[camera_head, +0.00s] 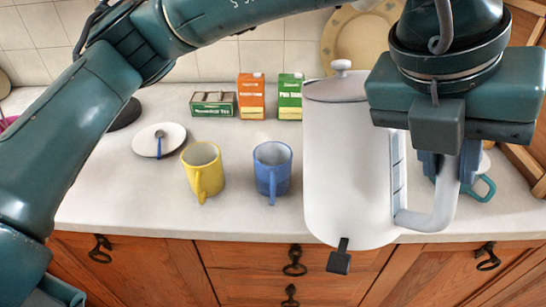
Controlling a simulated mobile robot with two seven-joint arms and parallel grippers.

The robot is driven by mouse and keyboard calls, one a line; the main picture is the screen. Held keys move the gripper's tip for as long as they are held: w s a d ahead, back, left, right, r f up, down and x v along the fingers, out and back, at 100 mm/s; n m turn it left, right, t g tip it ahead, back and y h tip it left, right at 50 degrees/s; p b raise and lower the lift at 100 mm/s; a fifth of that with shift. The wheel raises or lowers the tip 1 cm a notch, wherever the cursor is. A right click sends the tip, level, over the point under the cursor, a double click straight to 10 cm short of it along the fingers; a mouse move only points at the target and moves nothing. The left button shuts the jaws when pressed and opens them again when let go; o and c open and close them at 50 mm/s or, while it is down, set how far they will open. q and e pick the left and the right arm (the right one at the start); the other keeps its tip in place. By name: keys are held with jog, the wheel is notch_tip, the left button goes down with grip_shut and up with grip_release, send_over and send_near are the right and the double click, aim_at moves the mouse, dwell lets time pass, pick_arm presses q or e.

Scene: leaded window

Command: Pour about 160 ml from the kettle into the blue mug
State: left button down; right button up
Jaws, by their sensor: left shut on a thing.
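The white kettle (345,150) with a knobbed lid hangs close to the camera, right of centre, and looks roughly upright. My left gripper (446,165) is shut on the kettle's handle at the right side. The blue mug (272,172) stands upright on the counter just left of the kettle in the picture, its handle toward me. I cannot make out any liquid in it. I cannot tell the kettle's fill level. My right gripper is not in view.
A yellow mug (203,170) stands left of the blue mug. A white saucer (160,139) with a blue-handled spoon lies farther left. A green box (212,104), an orange carton (251,96) and a green carton (289,97) stand behind. A teal handle (486,187) shows behind my gripper.

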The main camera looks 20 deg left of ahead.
aim_at(452, 195)
pick_arm(q)
jog(key=shift+s+d+f+t+y+b, duration=0.15)
jog(key=shift+d+f+t+y+b, duration=0.15)
jog(key=shift+f, duration=0.25)
jog(key=shift+s+d+f+t+y+b, duration=0.1)
jog(key=shift+d+f+y+b, duration=0.1)
jog(key=shift+f+b, duration=0.3)
jog(key=shift+s+d+f+m+t+y+b, duration=0.2)
jog(key=shift+f+t+y+b, duration=0.1)
jog(key=shift+y, duration=0.1)
jog(key=shift+s+d+f+m+t+y+b, duration=0.1)
jog(key=shift+d+f+t+y+b, duration=0.1)
jog(key=shift+f+y, duration=0.15)
